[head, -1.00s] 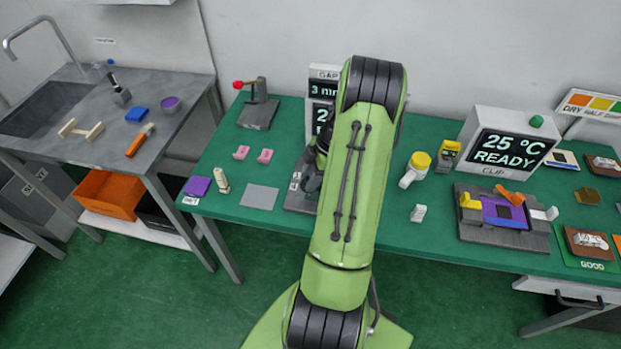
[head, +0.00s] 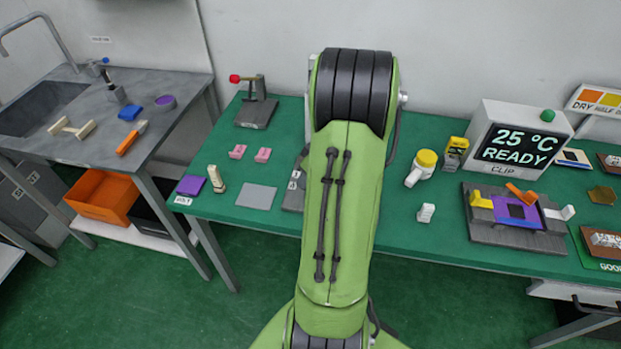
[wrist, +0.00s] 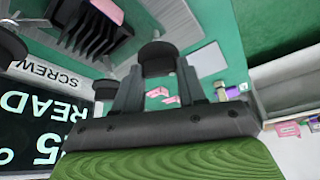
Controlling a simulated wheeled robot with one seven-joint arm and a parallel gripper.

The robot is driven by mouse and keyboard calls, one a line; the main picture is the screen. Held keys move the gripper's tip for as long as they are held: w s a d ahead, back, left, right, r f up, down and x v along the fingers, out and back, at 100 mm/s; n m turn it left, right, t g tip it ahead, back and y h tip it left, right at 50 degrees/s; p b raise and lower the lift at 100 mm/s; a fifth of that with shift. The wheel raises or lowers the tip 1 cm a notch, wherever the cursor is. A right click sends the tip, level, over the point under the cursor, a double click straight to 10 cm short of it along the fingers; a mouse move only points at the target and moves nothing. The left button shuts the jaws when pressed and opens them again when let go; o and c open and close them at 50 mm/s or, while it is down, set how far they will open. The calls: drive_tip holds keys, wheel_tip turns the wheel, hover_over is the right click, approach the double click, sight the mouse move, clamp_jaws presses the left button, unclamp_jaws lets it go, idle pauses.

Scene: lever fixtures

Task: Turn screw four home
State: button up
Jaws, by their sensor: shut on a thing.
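In the wrist view my gripper (wrist: 158,88) is shut on a round black knob (wrist: 158,56), which looks like a screw head between its fingers. More round black knobs show to the left, one at the edge (wrist: 10,46) and one lower (wrist: 104,90). No number is readable on any knob, so I cannot tell which is screw four. A label reading SCREW (wrist: 58,73) sits by a dark display (wrist: 45,125), seen upside down. In the head view my arm hides the gripper and most of the grey fixture (head: 292,197).
On the green bench (head: 320,225), pink clips (head: 250,153) and a grey plate (head: 256,196) lie left of my arm. A yellow-capped bottle (head: 421,168), a small white block (head: 425,212) and a clip fixture (head: 515,228) stand right. A slotted dark block (wrist: 90,30) is close in the wrist view.

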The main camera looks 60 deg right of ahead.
drive_tip(key=m+h+b, duration=0.1)
drive_tip(key=m, duration=0.1)
drive_tip(key=m+h+b, duration=0.1)
drive_tip(key=m, duration=0.2)
drive_tip(key=shift+w+a+m+g, duration=0.1)
drive_tip(key=shift+a+m+g, duration=0.05)
drive_tip(key=shift+m+g, duration=0.15)
drive_tip(key=m, duration=0.2)
drive_tip(key=m+g+h+b, duration=0.1)
drive_tip(key=m, duration=0.2)
drive_tip(key=shift+w+a+g+h, duration=0.1)
drive_tip(key=shift+a+g+h, duration=0.05)
drive_tip(key=shift+g+h, duration=0.15)
drive_tip(key=m+g, duration=0.1)
drive_tip(key=m, duration=0.2)
drive_tip(key=m+g, duration=0.1)
drive_tip(key=m, duration=0.1)
drive_tip(key=shift+w+m+h, duration=0.15)
drive_tip(key=shift+m+h, duration=0.15)
drive_tip(key=shift+m, duration=0.1)
drive_tip(key=m+g, duration=0.2)
drive_tip(key=m, duration=0.2)
drive_tip(key=shift+m, duration=0.7)
drive_tip(key=o, duration=1.1)
drive_tip(key=shift+c, duration=0.2)
